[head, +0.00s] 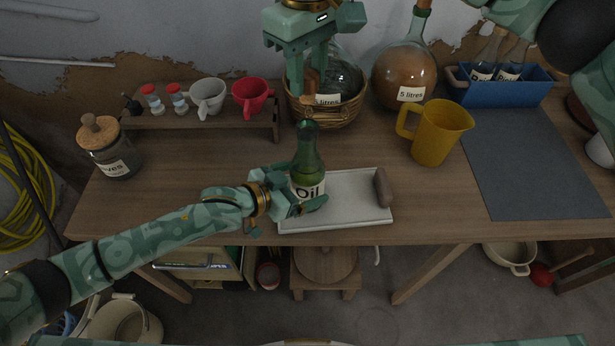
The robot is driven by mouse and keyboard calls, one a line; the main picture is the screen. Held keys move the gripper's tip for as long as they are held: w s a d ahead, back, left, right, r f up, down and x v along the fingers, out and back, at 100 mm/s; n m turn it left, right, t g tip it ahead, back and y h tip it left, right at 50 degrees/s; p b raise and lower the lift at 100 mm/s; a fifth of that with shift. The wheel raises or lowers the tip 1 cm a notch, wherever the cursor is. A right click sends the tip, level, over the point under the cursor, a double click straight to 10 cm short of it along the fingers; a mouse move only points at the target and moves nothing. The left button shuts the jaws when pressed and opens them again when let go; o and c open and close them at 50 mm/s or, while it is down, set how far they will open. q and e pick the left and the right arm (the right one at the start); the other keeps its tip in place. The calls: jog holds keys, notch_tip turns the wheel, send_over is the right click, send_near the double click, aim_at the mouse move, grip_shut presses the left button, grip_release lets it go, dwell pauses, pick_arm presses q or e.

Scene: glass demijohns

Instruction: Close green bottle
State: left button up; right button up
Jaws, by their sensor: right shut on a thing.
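The green bottle (309,158), labelled "Oil", stands upright at the left end of the light tray (351,203) on the workbench. My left gripper (303,196) is at its lower part, with its fingers around it; I cannot tell whether they press on the glass. My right gripper (310,84) comes down from the top and is shut on a brown stopper (311,94). In the picture the stopper is just above the bottle's mouth, apart from it. The bottle's far side is hidden.
A brown oblong thing (383,187) lies at the tray's right end. A yellow jug (438,133) stands right of it. Behind are a basketed demijohn (341,78) and a 5-litre demijohn (404,72). A small shelf (238,123) holds cups. The grey mat (533,165) is clear.

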aim_at(308, 99)
pick_arm(q)
jog(key=shift+x, duration=0.85)
jog(key=c, duration=1.5)
jog(key=shift+o, duration=0.2)
pick_arm(e)
jog(key=shift+f, duration=2.4)
jog(key=shift+f, duration=0.9)
pick_arm(q)
jog(key=shift+s, duration=0.1)
pick_arm(e)
jog(key=shift+f, duration=0.6)
